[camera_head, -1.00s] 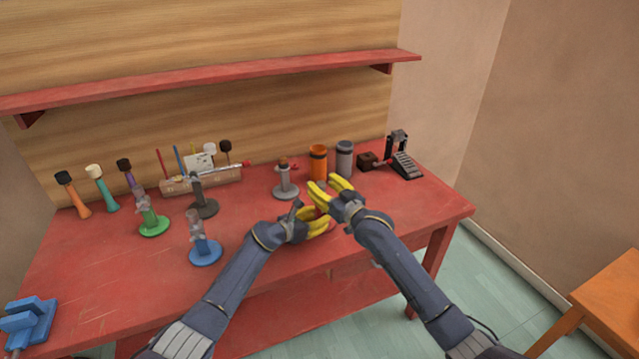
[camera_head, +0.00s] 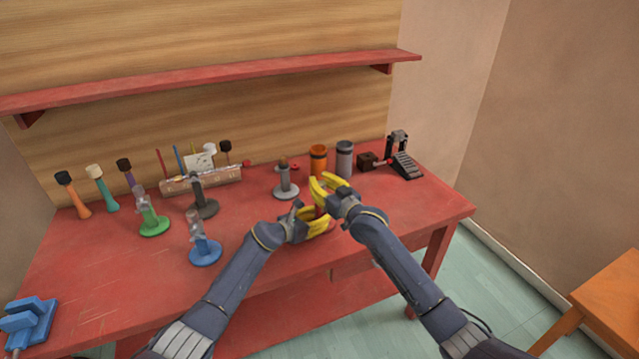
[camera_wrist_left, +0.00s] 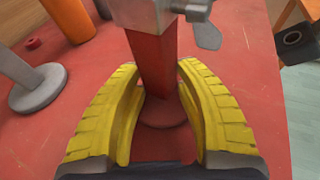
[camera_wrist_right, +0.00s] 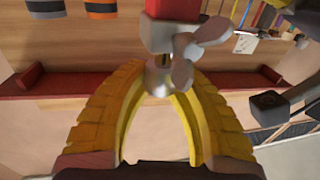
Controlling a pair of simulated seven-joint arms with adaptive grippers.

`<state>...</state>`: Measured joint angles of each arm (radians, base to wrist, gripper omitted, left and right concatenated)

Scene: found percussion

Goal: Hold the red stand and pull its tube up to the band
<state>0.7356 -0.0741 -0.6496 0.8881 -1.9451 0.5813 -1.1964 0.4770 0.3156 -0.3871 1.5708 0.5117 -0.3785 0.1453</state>
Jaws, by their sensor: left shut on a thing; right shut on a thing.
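The red stand (camera_wrist_left: 155,65) shows in the left wrist view as an upright red post on a round red base. A grey collar (camera_wrist_left: 140,14) with a wing knob (camera_wrist_left: 205,35) sits at its top. My left gripper (camera_wrist_left: 157,75) is shut on the red post below the collar. In the right wrist view the silvery tube (camera_wrist_right: 158,78) comes out of the collar, and my right gripper (camera_wrist_right: 163,80) is shut on it. In the head view my right gripper (camera_head: 323,186) is just above my left gripper (camera_head: 322,218), and both mostly hide the stand. I cannot make out the band.
A grey stand (camera_head: 286,188) is close by on the left, with orange (camera_head: 318,160) and grey (camera_head: 344,158) cylinders behind. Blue (camera_head: 205,252), green (camera_head: 154,226) and dark (camera_head: 203,208) stands are farther left. A pedal (camera_head: 405,166) stands at the right.

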